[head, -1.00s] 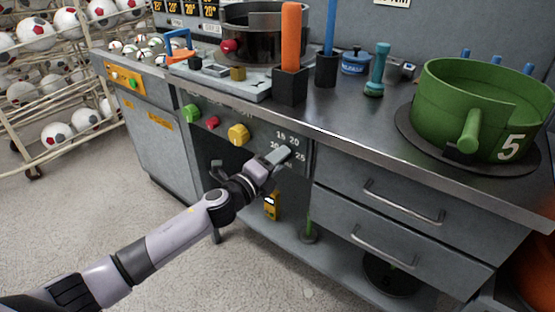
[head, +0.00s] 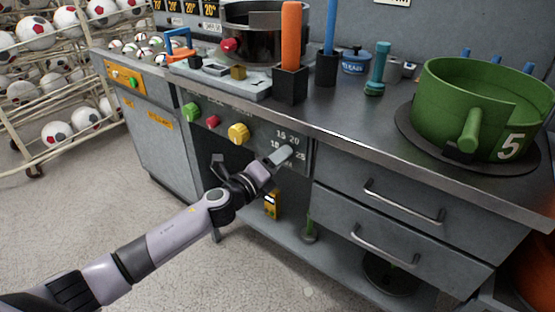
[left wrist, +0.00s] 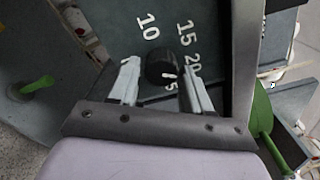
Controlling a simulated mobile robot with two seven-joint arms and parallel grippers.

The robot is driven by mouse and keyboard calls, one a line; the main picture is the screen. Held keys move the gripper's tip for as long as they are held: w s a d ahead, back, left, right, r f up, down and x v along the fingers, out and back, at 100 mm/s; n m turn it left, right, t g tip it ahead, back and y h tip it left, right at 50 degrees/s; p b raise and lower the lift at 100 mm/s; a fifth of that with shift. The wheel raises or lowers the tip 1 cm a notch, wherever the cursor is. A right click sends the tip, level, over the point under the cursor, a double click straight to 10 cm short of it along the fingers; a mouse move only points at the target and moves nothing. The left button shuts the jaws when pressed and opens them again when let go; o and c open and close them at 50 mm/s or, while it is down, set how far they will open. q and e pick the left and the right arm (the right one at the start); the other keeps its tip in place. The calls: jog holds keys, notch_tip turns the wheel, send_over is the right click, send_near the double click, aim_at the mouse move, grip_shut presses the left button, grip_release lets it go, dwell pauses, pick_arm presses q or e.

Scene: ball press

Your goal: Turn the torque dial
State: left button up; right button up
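The torque dial (left wrist: 161,67) is a small black round knob with a white mark, on a dark panel with white numbers around it, in the left wrist view. My left gripper (left wrist: 160,75) is open, with one pale finger on each side of the dial. Small gaps seem to show between fingers and knob; contact cannot be made out. In the head view my left gripper (head: 283,154) points at the numbered panel (head: 302,136) on the bench front and hides the dial. My right gripper is in neither view.
A yellow knob (head: 239,134), a red button (head: 213,121) and a green button (head: 192,112) sit left of the numbers. Drawers with handles (head: 403,201) are to the right. A green pot (head: 480,110) stands on the bench top. The floor in front is clear.

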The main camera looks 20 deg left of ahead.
pick_arm(q)
jog(key=shift+o, duration=0.5)
jog(key=v, duration=0.7)
jog(key=shift+p, duration=0.3)
jog(key=shift+s, duration=0.1)
jog(key=s+d+f+n+g+y, duration=0.15)
jog(key=s+f+n+g, duration=0.25)
jog(key=s+f+n, duration=0.7)
jog(key=s+f+n+g+y, duration=0.25)
jog(key=s+f+n, duration=0.45)
jog(key=s+n, duration=0.8)
notch_tip(320, 180, up, 10)
jog(key=a+p, duration=0.1)
jog(key=p, duration=1.2)
jog(key=shift+a+r, duration=0.15)
jog(key=shift+r, duration=0.05)
